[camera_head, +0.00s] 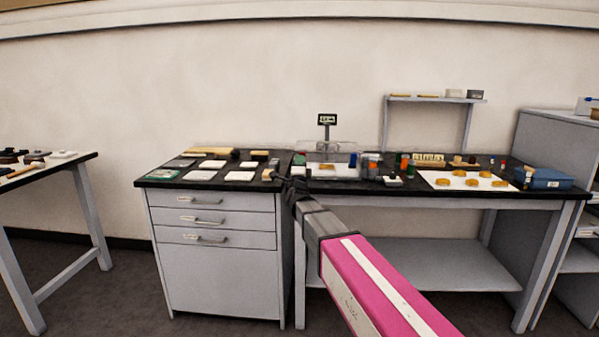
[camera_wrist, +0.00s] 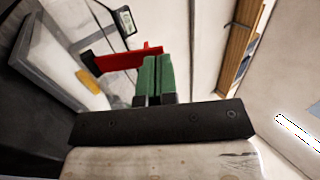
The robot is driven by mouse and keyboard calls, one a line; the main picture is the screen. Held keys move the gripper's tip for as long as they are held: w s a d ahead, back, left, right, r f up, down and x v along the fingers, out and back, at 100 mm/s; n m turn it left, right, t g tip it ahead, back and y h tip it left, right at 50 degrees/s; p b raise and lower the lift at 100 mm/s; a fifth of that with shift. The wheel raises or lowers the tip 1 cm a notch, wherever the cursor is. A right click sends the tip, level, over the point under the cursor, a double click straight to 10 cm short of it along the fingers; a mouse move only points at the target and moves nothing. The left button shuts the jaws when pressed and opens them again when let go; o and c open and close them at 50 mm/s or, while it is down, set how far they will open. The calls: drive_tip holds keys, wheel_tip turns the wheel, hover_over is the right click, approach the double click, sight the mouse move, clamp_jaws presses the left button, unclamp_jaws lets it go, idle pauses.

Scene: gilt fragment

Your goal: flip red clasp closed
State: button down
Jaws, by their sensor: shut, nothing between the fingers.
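The red clasp (camera_wrist: 122,58) shows in the wrist view as a long flat red bar with a short raised piece near its right end. My gripper (camera_wrist: 151,60) has green fingers pressed together with nothing between them. Its fingertips overlap the right end of the red clasp in the picture; I cannot tell whether they touch it. In the head view my arm reaches to the left end of the right-hand bench, and the clasp is too small to make out there.
A small display (camera_head: 327,119) stands on a post behind a clear case. A drawer cabinet (camera_head: 215,262) with white cards on top is at the left. A white sheet (camera_head: 437,179) with several golden pieces and a blue box (camera_head: 548,178) lie to the right. Bottles crowd the bench middle.

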sight(301, 153)
drive_tip(key=shift+w+r, duration=0.4)
drive_tip(key=shift+w, duration=0.15)
drive_tip(key=shift+r, duration=0.15)
drive_tip(key=shift+w+r+g, duration=0.35)
drive_tip(key=shift+g, duration=0.45)
drive_tip(key=shift+x, duration=1.35)
drive_tip(key=shift+s+r, duration=0.1)
drive_tip(key=shift+r, duration=0.05)
drive_tip(key=s, duration=1.4)
drive_tip(key=shift+a, duration=0.2)
